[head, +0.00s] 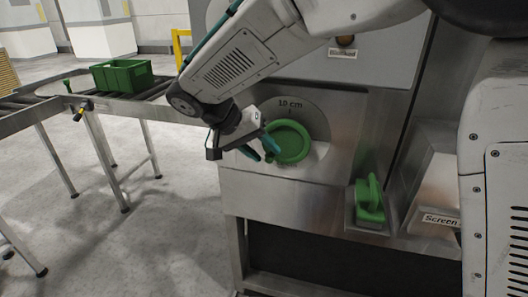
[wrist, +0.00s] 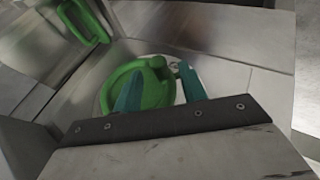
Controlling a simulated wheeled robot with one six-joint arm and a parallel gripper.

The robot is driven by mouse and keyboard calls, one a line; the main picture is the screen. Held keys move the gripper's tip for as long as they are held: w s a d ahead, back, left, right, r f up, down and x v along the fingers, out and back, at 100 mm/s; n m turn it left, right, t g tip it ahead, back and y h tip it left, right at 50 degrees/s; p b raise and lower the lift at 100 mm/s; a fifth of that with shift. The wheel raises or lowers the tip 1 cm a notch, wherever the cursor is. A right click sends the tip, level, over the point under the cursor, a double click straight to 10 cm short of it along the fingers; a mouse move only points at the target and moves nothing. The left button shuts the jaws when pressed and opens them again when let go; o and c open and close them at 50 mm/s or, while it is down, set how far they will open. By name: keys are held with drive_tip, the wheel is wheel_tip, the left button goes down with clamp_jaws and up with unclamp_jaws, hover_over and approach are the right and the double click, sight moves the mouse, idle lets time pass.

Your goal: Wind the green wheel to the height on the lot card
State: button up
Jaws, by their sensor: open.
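The green wheel (head: 289,141) is a round handwheel on the steel panel, below a dial plate (head: 310,108) marked "10 cm". Part of the plate is hidden behind my arm and the wheel. My gripper (head: 262,150) is at the wheel's left side, with its teal fingers apart. In the wrist view the wheel (wrist: 133,88) lies beyond my gripper (wrist: 160,88), with a small green knob at its upper right rim. The fingers overlap the wheel in the picture; I cannot tell whether they touch it. No lot card can be made out.
A label reading "Screen" (head: 440,220) is at the far right. A green crate (head: 122,76) stands on a roller conveyor (head: 30,112) at left. The floor between is clear.

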drive_tip(key=v, duration=0.6)
drive_tip(key=shift+a+r, duration=0.25)
drive_tip(key=shift+r, duration=0.05)
